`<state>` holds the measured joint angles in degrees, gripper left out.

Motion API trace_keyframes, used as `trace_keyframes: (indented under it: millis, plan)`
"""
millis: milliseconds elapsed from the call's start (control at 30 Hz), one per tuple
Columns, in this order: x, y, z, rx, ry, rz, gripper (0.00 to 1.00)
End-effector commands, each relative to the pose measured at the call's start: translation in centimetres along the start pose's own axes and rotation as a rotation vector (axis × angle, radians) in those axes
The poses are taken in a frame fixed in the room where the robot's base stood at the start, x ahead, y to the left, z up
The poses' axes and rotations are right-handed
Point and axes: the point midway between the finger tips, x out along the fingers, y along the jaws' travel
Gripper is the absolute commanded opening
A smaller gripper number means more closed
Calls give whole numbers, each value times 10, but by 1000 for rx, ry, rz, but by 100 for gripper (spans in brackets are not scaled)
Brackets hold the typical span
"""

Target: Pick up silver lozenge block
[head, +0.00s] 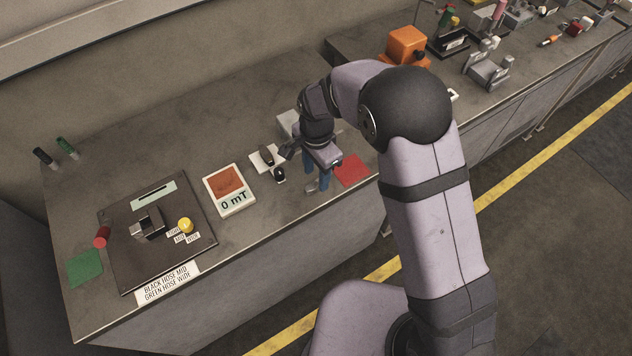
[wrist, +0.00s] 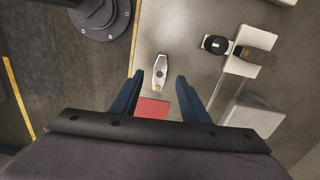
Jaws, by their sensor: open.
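The silver lozenge block (wrist: 160,73) lies on the bench near its front edge, with a dark round spot in its middle and a small yellowish mark at one end. In the head view the block (head: 312,187) is partly hidden by my fingers. My gripper (head: 316,178) points down over the bench with its blue fingers apart and nothing between them. In the wrist view the gripper (wrist: 159,76) has one fingertip on each side of the block's picture. I cannot tell the exact height of the fingertips above the bench.
A red square (head: 352,170) lies right of the block. A white stand with a dark piece (head: 267,158), a black round part (head: 279,176) and a display reading 0 mT (head: 229,188) are to the left. A pale box (wrist: 250,118) stands behind. The bench edge is close.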

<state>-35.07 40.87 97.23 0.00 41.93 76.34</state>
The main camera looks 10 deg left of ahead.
Motion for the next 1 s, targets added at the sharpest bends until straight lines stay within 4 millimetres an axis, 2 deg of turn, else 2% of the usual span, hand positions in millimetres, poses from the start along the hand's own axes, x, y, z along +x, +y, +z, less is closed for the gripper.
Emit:
trace_keyframes:
  millis: [300, 567, 600, 767, 1000]
  plan:
    - [28, 1, 1, 0, 0, 1, 41]
    - [30, 1, 1, 0, 0, -1, 41]
    - [30, 1, 1, 0, 0, -1, 37]
    - [30, 1, 1, 0, 0, 0, 0]
    - [30, 1, 1, 0, 0, -1, 0]
